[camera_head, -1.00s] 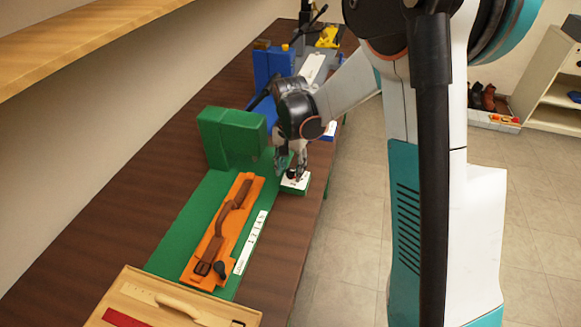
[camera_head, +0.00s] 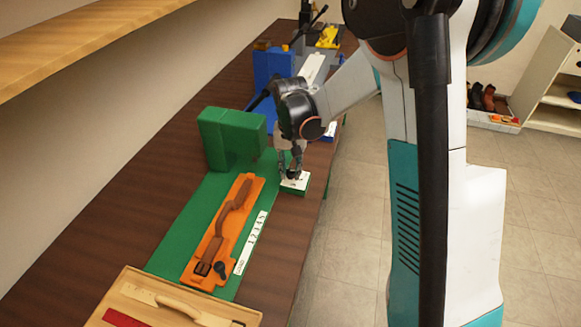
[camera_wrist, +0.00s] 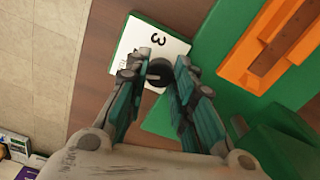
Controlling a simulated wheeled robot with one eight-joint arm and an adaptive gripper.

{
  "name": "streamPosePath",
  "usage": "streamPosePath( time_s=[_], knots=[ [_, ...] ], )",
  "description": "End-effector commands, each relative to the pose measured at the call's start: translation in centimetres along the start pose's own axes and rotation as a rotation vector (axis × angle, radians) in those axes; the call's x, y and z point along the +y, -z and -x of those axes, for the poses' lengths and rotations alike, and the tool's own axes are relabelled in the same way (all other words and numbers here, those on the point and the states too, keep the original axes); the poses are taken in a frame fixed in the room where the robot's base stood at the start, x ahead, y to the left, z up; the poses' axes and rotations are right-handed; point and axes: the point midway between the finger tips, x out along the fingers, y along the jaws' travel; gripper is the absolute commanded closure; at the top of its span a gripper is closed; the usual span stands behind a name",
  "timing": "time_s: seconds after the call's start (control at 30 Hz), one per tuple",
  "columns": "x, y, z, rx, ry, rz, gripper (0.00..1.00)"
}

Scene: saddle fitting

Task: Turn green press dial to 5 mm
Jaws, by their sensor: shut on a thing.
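The green press (camera_head: 232,138) stands on the workbench, with its long green base running toward the front. Its dial plate (camera_head: 300,181) is a white-topped green block at the right edge of the base. In the wrist view the white plate (camera_wrist: 128,42) shows a large "3" and smaller marks. My gripper (camera_wrist: 160,68) is shut on the dark dial knob (camera_wrist: 159,73) at the plate, one finger on each side. In the head view my gripper (camera_head: 292,174) points down over the plate and hides most of the knob. The pointer's reading cannot be told.
An orange tray (camera_head: 244,189) holding a brown strap lies on the press base, beside a white numbered scale (camera_head: 250,243). A wooden tray (camera_head: 133,278) stands at the front. A blue press (camera_head: 272,64) stands behind. Open floor lies right of the bench.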

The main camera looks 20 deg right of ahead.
Motion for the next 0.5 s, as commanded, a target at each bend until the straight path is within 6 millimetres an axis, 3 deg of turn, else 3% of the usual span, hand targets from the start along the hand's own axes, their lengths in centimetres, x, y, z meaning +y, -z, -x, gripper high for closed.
streamPosePath(
  time_s=[0.5],
  knots=[
    [-0.02,0.02,0.01,0.0,0.0,0.464,1.0]
  ],
)
